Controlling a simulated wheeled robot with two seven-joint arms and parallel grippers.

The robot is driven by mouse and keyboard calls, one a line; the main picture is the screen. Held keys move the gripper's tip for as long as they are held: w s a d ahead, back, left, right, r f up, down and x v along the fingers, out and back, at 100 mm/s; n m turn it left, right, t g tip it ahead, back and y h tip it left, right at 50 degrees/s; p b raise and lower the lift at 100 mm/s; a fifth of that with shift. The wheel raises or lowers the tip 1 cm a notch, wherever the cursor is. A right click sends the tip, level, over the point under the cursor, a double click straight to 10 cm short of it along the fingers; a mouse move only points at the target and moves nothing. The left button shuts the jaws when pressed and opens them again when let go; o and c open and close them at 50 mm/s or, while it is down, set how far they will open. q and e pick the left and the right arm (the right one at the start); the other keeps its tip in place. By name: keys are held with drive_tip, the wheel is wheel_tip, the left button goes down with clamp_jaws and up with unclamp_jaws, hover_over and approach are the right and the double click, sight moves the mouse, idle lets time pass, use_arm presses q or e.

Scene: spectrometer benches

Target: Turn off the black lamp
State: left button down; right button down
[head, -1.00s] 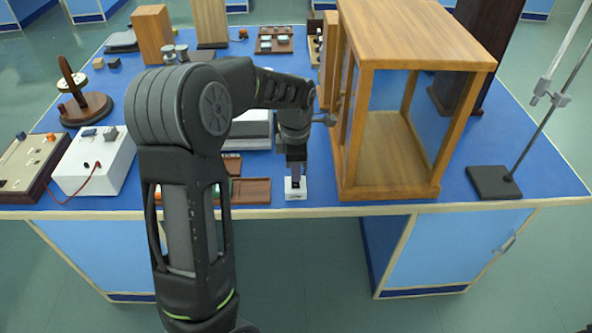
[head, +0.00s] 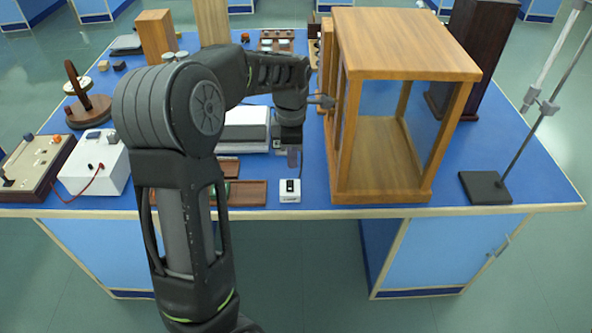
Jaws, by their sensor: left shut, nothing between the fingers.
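A small white switch box (head: 290,190) with a dark rocker on it sits near the front edge of the blue bench, left of the wooden case. My left gripper (head: 291,160) is shut and empty, just behind and above the switch box and apart from it. I cannot make out a black lamp; my left arm hides part of the bench. My right gripper does not show.
A glazed wooden case (head: 383,185) stands close on the right of my left gripper. A brown wooden tray (head: 248,193) lies left of the switch box. A white power box (head: 96,168) and a retort stand (head: 485,188) are farther out.

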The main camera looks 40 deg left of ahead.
use_arm(q)
wheel_tip(320, 180, up, 7)
drive_tip(key=shift+a, duration=0.35)
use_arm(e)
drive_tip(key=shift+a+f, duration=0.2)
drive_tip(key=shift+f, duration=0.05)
use_arm(q)
drive_tip(key=shift+f, duration=0.1)
